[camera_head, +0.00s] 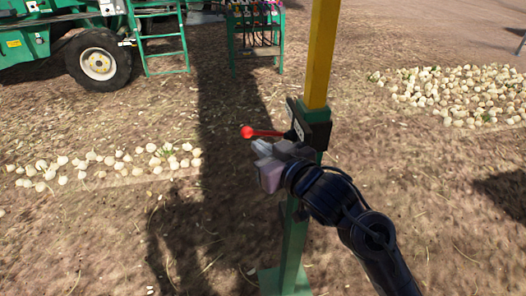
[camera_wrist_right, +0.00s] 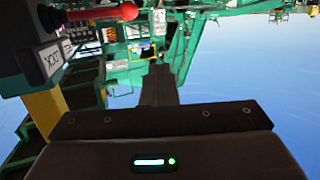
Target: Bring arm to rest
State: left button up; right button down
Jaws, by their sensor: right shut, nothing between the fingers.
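My right gripper (camera_head: 262,150) is in front of the post, just below the red lever (camera_head: 258,132) in the head view. Its fingers are shut with nothing between them, and it also shows in the right wrist view (camera_wrist_right: 160,80). The lever sticks out to the left from a dark control box (camera_head: 314,126) on a yellow and green post (camera_head: 320,50). In the right wrist view the lever's red knob (camera_wrist_right: 127,11) is at the upper left, apart from the fingers. I cannot tell whether the gripper touches the box. My left gripper is out of view.
A green machine with a black wheel (camera_head: 98,62) stands at the back left, with a green ladder (camera_head: 160,40) beside it. Onions lie in a row (camera_head: 105,162) at the left and a patch (camera_head: 455,92) at the right. Bare soil lies between.

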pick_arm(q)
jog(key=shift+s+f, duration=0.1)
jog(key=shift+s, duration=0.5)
